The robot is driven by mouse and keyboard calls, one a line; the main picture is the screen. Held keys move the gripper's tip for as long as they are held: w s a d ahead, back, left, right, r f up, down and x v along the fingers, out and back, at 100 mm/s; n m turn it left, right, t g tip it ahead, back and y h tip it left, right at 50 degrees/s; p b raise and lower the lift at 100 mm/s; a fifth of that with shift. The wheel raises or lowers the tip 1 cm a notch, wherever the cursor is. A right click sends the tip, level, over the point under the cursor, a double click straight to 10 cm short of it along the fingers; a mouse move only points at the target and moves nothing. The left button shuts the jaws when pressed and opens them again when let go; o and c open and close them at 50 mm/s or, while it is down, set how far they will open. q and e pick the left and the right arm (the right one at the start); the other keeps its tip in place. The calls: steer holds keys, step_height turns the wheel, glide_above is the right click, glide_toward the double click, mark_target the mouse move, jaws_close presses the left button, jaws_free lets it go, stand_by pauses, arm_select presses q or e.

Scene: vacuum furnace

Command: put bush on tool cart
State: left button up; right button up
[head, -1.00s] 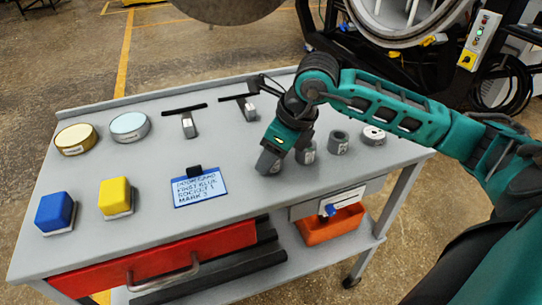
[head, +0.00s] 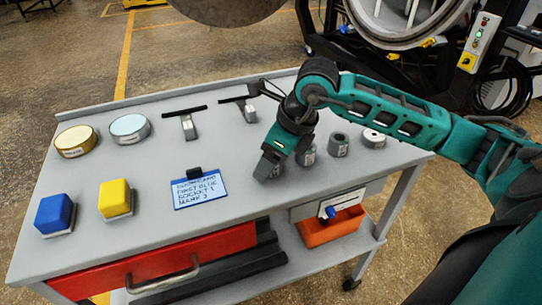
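Several small grey cylindrical bushes stand in a row on the right part of the tool cart's grey top (head: 235,195). One bush (head: 306,156) is partly hidden by my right gripper, another bush (head: 339,145) stands beside it, and a paler ring-like one (head: 374,138) is at the right end. My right gripper (head: 268,168) points down at the left end of this row, close to the top. Its fingertips are dark and small, so I cannot tell whether they are open or hold a bush. My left gripper is out of view.
A blue block (head: 55,212), a yellow block (head: 115,197), two round discs (head: 130,127) and two black-handled tools (head: 188,126) are on the top. A blue note card (head: 199,190) lies mid-front. An orange bin (head: 331,226) sits below. Bare top surrounds the card.

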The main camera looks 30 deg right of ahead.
arm_select(q)
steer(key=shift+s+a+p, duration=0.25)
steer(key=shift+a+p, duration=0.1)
steer(key=shift+p, duration=0.15)
arm_select(e)
steer(key=v, duration=1.2)
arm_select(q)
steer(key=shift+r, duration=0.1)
arm_select(e)
steer(key=shift+f, duration=0.1)
